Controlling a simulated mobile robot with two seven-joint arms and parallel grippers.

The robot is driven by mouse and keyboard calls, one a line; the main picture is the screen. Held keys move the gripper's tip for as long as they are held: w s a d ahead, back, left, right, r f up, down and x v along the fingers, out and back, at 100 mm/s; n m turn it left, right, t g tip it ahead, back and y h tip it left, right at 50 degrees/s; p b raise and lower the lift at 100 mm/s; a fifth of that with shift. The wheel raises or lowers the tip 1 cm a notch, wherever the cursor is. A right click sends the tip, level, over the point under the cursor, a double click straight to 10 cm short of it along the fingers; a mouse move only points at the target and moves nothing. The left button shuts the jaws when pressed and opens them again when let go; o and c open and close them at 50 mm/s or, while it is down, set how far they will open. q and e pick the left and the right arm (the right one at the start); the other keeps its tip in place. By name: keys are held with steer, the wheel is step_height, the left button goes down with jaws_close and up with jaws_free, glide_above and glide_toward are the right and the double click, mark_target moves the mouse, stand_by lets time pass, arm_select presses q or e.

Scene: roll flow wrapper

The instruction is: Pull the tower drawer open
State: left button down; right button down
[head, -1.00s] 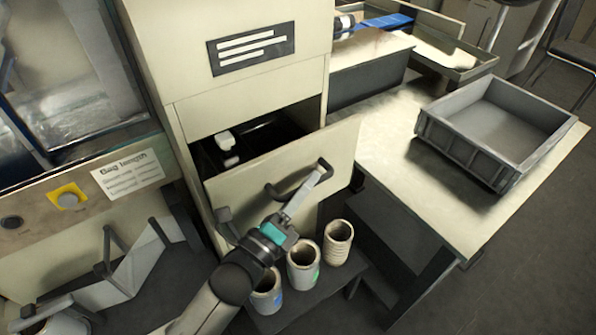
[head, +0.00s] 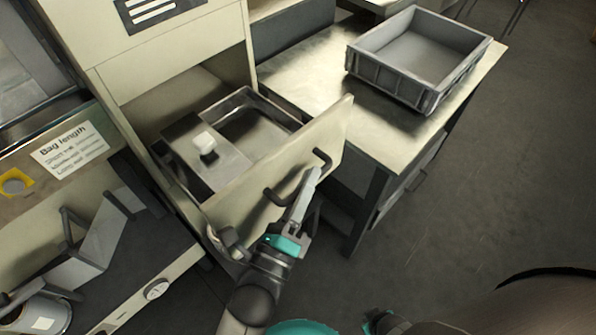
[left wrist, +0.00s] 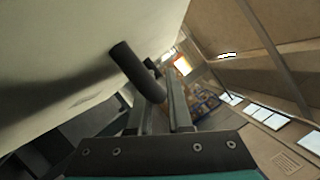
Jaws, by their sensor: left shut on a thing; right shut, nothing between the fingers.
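The tower drawer (head: 275,160) stands well open from the pale tower (head: 165,60), with its inside showing. Its dark bar handle (head: 270,196) is on the front panel (head: 336,128). My left gripper (head: 308,182) is shut on the handle, its fingers at the bar in front of the panel. In the left wrist view the dark handle (left wrist: 136,70) runs to the fingers (left wrist: 158,110), close beside the pale panel. My right gripper (head: 378,321) shows only partly at the bottom edge, shut and empty, apart from the drawer.
A steel table (head: 300,75) with a grey crate (head: 365,75) stands just right of the drawer. The floor (head: 470,180) at right is clear.

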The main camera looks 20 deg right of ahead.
stand_by(0.3)
arm_select(q)
steer(key=c, duration=0.8)
jaws_free()
steer(key=shift+c, duration=0.2)
steer(key=shift+s, duration=0.15)
steer(key=shift+s+a+f, duration=0.15)
steer(key=shift+s+a, duration=0.05)
steer(key=shift+a, duration=0.05)
steer(key=p+v, duration=0.1)
steer(key=v, duration=1.3)
steer(key=shift+s, duration=0.2)
arm_select(e)
steer(key=shift+s+d+r, duration=0.25)
steer(key=shift+s+d, duration=0.05)
steer(key=shift+s, duration=0.35)
arm_select(q)
steer(key=shift+a, duration=0.1)
arm_select(e)
steer(key=shift+a, duration=0.15)
